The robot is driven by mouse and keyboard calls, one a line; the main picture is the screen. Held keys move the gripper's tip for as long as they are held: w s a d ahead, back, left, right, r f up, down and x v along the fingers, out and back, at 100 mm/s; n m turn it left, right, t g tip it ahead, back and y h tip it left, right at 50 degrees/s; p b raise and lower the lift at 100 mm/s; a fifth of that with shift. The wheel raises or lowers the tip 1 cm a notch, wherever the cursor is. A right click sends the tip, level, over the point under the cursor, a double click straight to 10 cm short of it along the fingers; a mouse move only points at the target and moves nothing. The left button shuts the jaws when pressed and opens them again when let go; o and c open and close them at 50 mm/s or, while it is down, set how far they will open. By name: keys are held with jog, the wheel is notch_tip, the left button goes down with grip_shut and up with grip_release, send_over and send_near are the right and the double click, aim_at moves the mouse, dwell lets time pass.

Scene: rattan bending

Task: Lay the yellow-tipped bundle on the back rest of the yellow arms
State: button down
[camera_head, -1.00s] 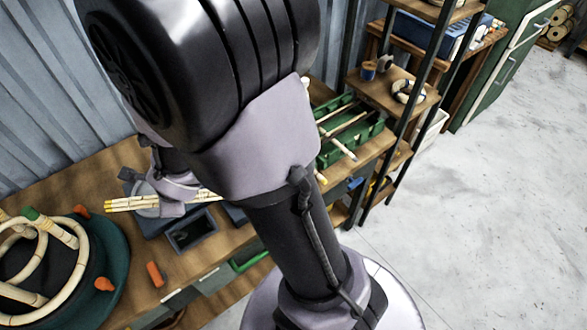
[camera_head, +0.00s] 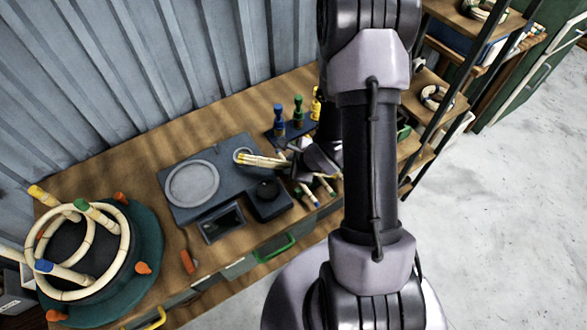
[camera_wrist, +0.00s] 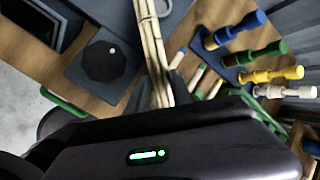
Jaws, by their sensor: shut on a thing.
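The yellow-tipped bundle (camera_head: 264,161) is several pale rods, held roughly level with its yellow ends pointing left in the head view. In the wrist view the bundle (camera_wrist: 153,48) runs up from the gripper. My gripper (camera_head: 297,165) is shut on it, above the right part of the bench; its fingertips are hard to make out. A yellow-capped arm (camera_head: 44,196) stands out from the round green base (camera_head: 150,255) at far left, beside green- and blue-capped ones. I cannot tell a back rest there.
A dark plate (camera_head: 168,178) with a grey ring and a black knob (camera_head: 266,190) lies below the bundle. Blue (camera_head: 279,120), green (camera_head: 298,111) and yellow upright handles stand behind. Blue-tipped rods (camera_head: 309,194) lie near the gripper. A shelf rack (camera_head: 430,70) stands right.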

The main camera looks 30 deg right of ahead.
jog(key=shift+d+f, duration=0.2)
jog(key=shift+d, duration=0.25)
jog(key=shift+f+b, duration=1)
jog(key=shift+f, duration=0.75)
jog(key=c, duration=1.1)
grip_release()
jog(key=shift+r, duration=0.15)
